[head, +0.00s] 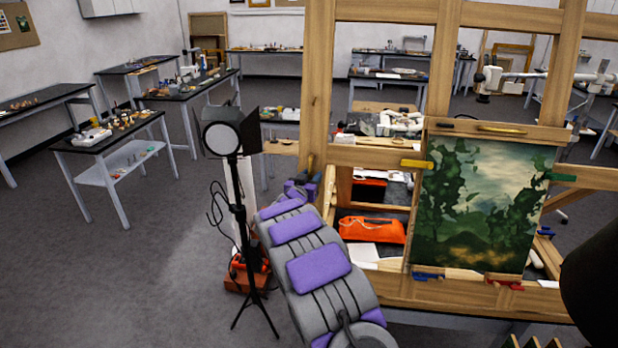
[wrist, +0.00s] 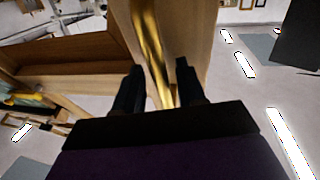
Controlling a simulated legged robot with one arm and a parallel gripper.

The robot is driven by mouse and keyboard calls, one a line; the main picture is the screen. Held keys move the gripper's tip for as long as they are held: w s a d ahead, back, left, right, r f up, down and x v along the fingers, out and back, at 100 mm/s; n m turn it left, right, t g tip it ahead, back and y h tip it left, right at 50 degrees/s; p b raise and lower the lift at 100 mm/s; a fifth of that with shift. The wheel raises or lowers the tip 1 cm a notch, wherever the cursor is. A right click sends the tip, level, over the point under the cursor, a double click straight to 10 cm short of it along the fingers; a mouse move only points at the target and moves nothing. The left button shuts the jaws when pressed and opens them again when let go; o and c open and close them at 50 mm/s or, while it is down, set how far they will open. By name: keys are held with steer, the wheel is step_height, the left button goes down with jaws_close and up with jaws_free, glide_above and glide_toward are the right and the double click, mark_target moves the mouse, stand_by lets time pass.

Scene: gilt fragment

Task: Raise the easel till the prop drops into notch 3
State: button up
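The wooden easel (head: 318,90) stands upright on the right of the head view, holding a green landscape painting (head: 480,205). My gripper (head: 309,178) is at its left post. In the wrist view, the two dark fingers of my gripper (wrist: 160,68) are apart, with a brass handle (wrist: 148,30) between them. Gaps show beside the handle, so the gripper looks open around it. The handle runs along a wooden face (wrist: 188,35). Pale wooden pieces like teeth (head: 532,342) show at the bottom edge of the head view; I cannot tell whether they are the notches. The prop cannot be made out.
A black lamp on a stand (head: 238,200) is close to the left of my arm. An orange case (head: 372,229) lies on a bench behind the easel. Worktables with small items (head: 110,130) stand farther left. The grey floor (head: 110,270) at left is clear.

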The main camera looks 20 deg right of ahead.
steer(key=shift+d, duration=0.25)
steer(key=shift+c, duration=0.9)
steer(key=shift+w+a, duration=0.1)
steer(key=shift+a, duration=0.5)
steer(key=c, duration=0.4)
steer(key=shift+r, duration=0.1)
jaws_close()
steer(key=shift+d, duration=0.1)
